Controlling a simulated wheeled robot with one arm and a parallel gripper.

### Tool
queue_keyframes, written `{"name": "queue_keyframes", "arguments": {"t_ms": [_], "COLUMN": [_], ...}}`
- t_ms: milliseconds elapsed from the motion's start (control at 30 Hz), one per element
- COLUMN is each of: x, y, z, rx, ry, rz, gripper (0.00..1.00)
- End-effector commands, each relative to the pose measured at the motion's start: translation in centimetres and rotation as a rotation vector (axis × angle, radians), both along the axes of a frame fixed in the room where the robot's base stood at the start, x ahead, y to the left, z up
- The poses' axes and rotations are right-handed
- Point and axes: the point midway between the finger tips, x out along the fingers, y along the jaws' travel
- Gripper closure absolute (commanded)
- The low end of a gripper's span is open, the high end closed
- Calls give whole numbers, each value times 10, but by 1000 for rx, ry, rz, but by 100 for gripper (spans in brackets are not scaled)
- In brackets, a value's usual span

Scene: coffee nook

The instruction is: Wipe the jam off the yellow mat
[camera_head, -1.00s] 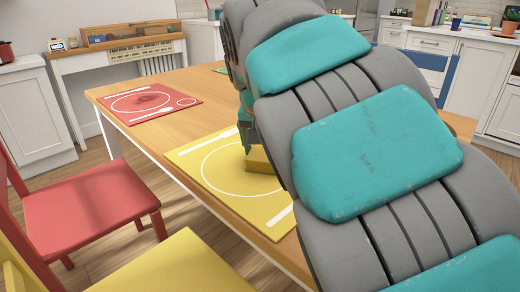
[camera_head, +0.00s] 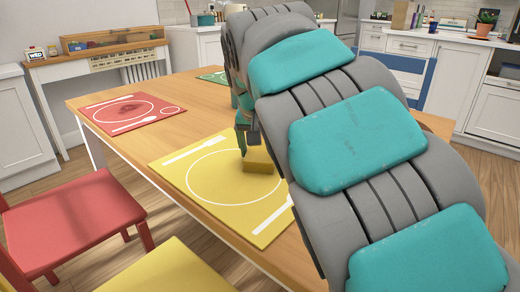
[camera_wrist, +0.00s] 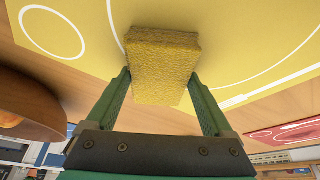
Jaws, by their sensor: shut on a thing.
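The yellow mat (camera_head: 190,168) lies on the wooden table, with white outlines of a plate and cutlery. My gripper (camera_head: 243,140) points down over the mat's right part, shut on a yellow sponge (camera_head: 258,161). In the wrist view the sponge (camera_wrist: 163,60) sits between the two green fingers, over the white plate ring of the mat (camera_wrist: 250,35). I cannot tell whether the sponge touches the mat. No jam shows on the visible part of the yellow mat. My arm hides its far right side, and the sponge covers a patch.
A red mat (camera_head: 100,115) with a dark red smear (camera_head: 129,108) lies farther left on the table (camera_head: 195,95). A green mat (camera_head: 212,77) is at the back. A brown bowl (camera_wrist: 25,105) shows in the wrist view. Red (camera_head: 75,220) and yellow (camera_head: 170,270) chairs stand at the near side.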

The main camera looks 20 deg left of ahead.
Motion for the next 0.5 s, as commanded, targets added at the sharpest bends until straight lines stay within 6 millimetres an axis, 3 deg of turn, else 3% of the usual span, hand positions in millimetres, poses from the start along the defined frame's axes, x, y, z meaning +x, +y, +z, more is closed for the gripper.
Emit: {"name": "queue_keyframes", "arguments": {"t_ms": [500], "x": [0], "y": [0], "z": [47], "rx": [0], "ry": [0], "rz": [0], "gripper": [76]}}
